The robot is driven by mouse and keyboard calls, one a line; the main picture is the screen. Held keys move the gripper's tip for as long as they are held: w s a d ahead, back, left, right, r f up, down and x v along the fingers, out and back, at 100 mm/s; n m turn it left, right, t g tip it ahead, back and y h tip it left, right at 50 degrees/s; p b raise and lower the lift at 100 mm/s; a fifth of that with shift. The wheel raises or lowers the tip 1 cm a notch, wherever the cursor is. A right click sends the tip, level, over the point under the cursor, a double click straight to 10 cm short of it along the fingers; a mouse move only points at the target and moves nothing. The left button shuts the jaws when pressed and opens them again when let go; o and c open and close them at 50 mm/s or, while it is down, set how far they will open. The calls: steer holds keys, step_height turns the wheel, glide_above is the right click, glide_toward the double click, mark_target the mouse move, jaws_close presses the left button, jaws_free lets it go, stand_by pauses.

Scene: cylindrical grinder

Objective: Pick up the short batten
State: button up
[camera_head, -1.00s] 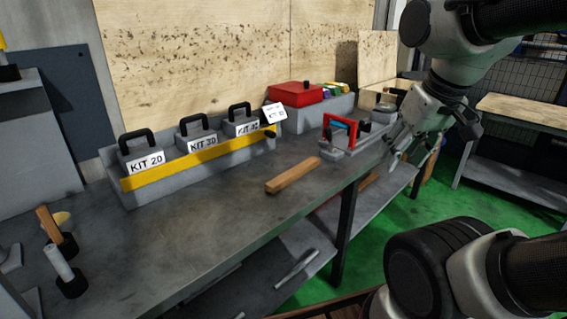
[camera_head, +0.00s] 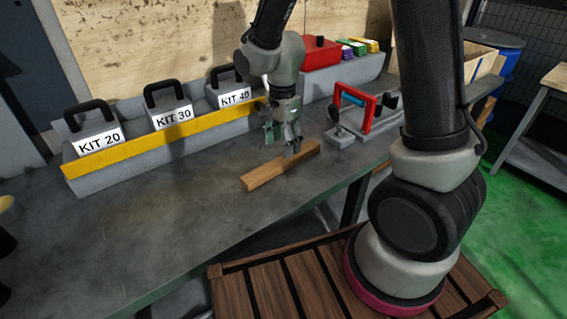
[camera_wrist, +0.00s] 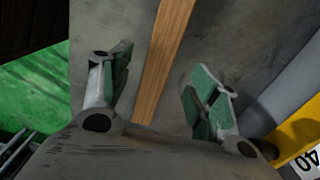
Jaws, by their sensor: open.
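The short batten (camera_head: 272,170) is a plain light-brown wooden bar lying flat on the grey bench top. In the wrist view the batten (camera_wrist: 164,62) runs lengthwise between my two fingers, nearer the left finger. My gripper (camera_head: 283,138) is above the far part of the batten and points down, with its fingers spread. In the wrist view my gripper (camera_wrist: 162,92) is open, with green pads on either side of the batten and nothing held. The exact height of the fingertips over the batten is hard to tell.
A grey rack with a yellow strip (camera_head: 180,148) holds several KIT weights behind the batten. A red-framed device (camera_head: 355,108) stands right of my gripper. A red box (camera_head: 318,52) is at the back. The bench (camera_head: 150,225) is clear at front left.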

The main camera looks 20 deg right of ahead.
mark_target(284, 159)
steer(key=f, duration=0.6)
steer(key=shift+w+d+f, duration=0.15)
steer(key=shift+d, duration=0.05)
steer(key=c, duration=1.2)
